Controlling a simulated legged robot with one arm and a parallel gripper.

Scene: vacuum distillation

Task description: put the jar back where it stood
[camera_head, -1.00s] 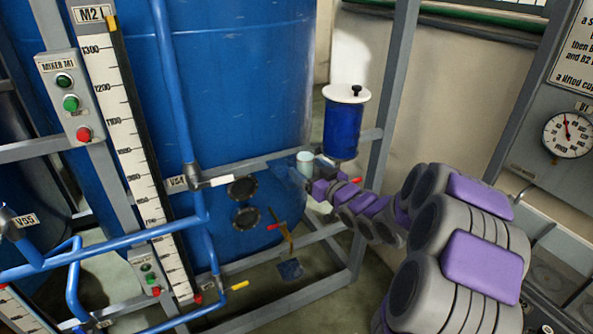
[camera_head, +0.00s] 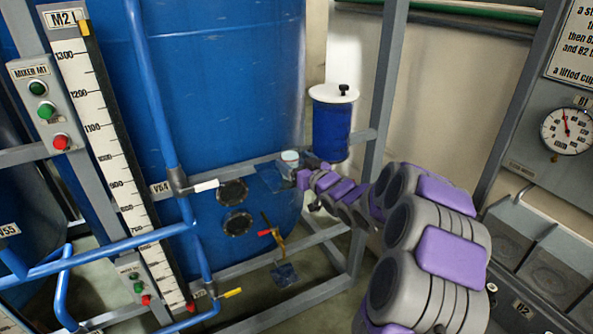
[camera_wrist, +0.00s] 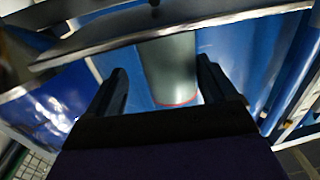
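The jar is a small pale grey-green cylinder (camera_head: 290,157) at the end of my arm, in front of the big blue tank. In the wrist view the jar (camera_wrist: 172,72) shows between my two dark fingers, with a reddish ring at its lower end. My gripper (camera_head: 300,174) is at the jar's right side. In the wrist view my gripper (camera_wrist: 162,75) has its fingers apart, with a blue gap between the left finger and the jar. The right finger is close to the jar; contact there cannot be told. What lies under the jar is unclear.
A blue canister with a white lid (camera_head: 332,125) stands close right of the jar. A grey frame post (camera_head: 385,90) rises right of it. The blue tank (camera_head: 225,90) has round flanges (camera_head: 232,190). Blue pipes and a valve (camera_head: 273,233) are at left and below.

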